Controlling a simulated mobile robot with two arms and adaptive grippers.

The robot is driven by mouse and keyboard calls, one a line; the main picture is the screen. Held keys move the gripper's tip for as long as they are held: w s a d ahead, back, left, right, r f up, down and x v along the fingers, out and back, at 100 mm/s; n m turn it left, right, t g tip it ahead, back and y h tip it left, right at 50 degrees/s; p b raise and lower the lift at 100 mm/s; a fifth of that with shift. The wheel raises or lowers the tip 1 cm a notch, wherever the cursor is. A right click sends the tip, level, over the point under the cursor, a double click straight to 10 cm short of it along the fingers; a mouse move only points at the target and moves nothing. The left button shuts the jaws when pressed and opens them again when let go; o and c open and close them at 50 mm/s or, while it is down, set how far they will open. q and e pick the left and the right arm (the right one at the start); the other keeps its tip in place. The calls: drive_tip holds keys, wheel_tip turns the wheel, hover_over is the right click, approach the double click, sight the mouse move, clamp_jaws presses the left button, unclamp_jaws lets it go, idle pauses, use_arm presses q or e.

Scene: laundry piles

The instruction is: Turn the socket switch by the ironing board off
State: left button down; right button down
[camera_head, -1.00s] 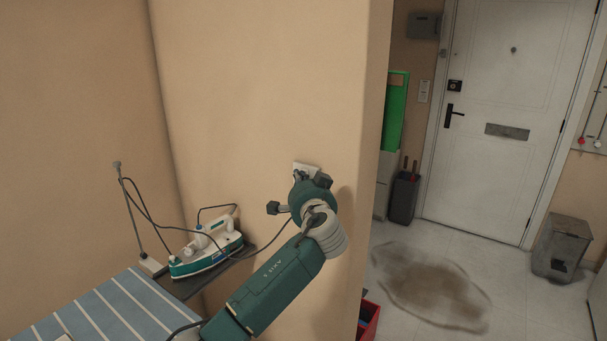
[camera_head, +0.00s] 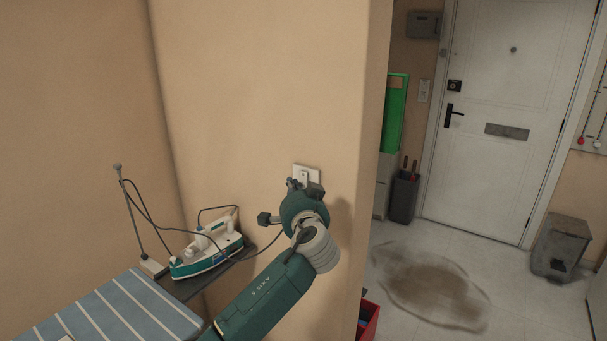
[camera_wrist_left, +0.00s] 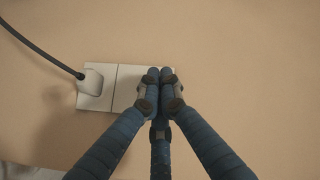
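The wall socket (camera_head: 305,171) is a pale plate on the beige wall to the right of the ironing board (camera_head: 122,310). In the left wrist view the socket plate (camera_wrist_left: 123,78) has a plug (camera_wrist_left: 92,80) with a dark cord in its left half. My left gripper (camera_head: 298,184) is in front of the plate's lower part in the head view. In the wrist view its fingertips (camera_wrist_left: 160,74) are together over the plate's right end, with nothing seen between them. They hide that part, and the switch does not show. I cannot tell whether they touch it. My right gripper is not in view.
An iron (camera_head: 208,249) rests on the dark end of the ironing board, its cord running toward the socket. A wall corner stands right of my arm. Beyond it are a white door (camera_head: 505,110), a bin (camera_head: 562,248) and stained floor.

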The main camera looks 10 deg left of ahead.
use_arm(q)
drive_tip(key=s, duration=0.1)
drive_tip(key=s+a, duration=0.1)
drive_tip(key=s, duration=0.1)
drive_tip(key=shift+s+a+f+p, duration=0.1)
drive_tip(key=shift+a+f+p, duration=0.05)
drive_tip(key=shift+p, duration=0.25)
